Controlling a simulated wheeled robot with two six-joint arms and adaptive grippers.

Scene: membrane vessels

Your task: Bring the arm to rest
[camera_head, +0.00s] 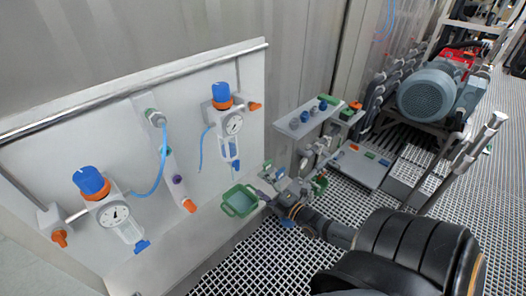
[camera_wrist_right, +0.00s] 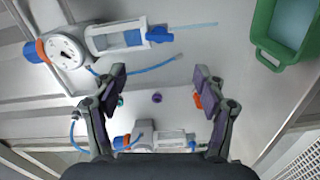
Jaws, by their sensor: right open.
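My right arm comes in from the lower right in the head view. Its gripper (camera_head: 268,190) is near the panel's lower right edge, beside the green tray. In the wrist view the right gripper (camera_wrist_right: 158,84) has its two dark fingers wide apart, with nothing between them but the pale panel behind. Each finger carries a purple-grey pad. My left gripper is in neither view.
A white panel (camera_head: 200,120) bears two gauge units with blue caps (camera_head: 90,182) (camera_head: 221,93) and blue tubes. The green tray (camera_wrist_right: 264,30) lies close by.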

